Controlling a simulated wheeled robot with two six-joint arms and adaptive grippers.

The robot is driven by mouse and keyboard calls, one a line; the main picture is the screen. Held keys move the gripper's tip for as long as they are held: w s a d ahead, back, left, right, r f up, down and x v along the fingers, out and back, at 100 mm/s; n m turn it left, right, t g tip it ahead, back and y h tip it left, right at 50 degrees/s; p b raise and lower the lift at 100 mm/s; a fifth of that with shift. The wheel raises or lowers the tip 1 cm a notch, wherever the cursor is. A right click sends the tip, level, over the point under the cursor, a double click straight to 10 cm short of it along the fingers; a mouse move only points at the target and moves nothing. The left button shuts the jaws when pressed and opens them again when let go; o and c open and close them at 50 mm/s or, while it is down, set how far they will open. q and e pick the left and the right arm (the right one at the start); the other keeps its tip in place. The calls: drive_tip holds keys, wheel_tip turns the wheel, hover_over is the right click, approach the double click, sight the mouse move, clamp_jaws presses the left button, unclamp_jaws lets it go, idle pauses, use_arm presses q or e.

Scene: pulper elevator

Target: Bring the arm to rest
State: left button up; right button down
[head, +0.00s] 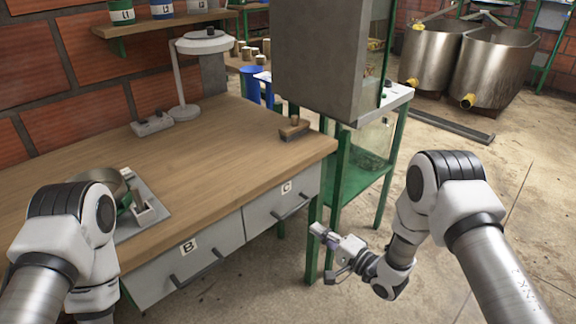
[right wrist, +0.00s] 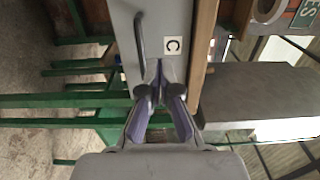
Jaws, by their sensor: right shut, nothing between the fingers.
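My right gripper (head: 322,236) is in front of the wooden desk's right end, beside the green legs and below drawer C (head: 284,203). In the right wrist view its fingers (right wrist: 158,85) are shut and empty, pointing toward the drawer front (right wrist: 130,30) with the C label. I cannot tell how far the fingertips are from the drawer. My left arm (head: 75,230) comes in at the lower left, over the desk's front left, but its gripper is out of sight.
The wooden desk (head: 210,135) holds a lamp (head: 184,80), a small brush-like block (head: 294,130) and a grey tray (head: 150,212). Drawers B (head: 190,260) and C look shut. A grey machine (head: 318,60) on a green frame stands at right. Open floor (head: 400,310) lies in front.

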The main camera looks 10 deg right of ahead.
drive_tip(key=s+d+f+n+g+h, duration=0.1)
drive_tip(key=s+d+f+g+h, duration=0.2)
drive_tip(key=s+f, duration=0.5)
drive_tip(key=s+d+f+n+g+h, duration=0.2)
drive_tip(key=s+d+f+g+h, duration=0.15)
drive_tip(key=s, duration=0.75)
drive_tip(key=s+d+f+n+g+h, duration=0.1)
drive_tip(key=s+d+f+g+h, duration=0.2)
drive_tip(key=s+f, duration=0.5)
drive_tip(key=s+d+r+n+g+h, duration=0.15)
drive_tip(key=s+n+g, duration=0.35)
drive_tip(key=s, duration=0.6)
wheel_tip(320, 180, up, 14)
drive_tip(key=n+p, duration=0.1)
drive_tip(key=p, duration=1.2)
drive_tip(key=shift+w+a+f, duration=0.15)
drive_tip(key=shift+f, duration=0.1)
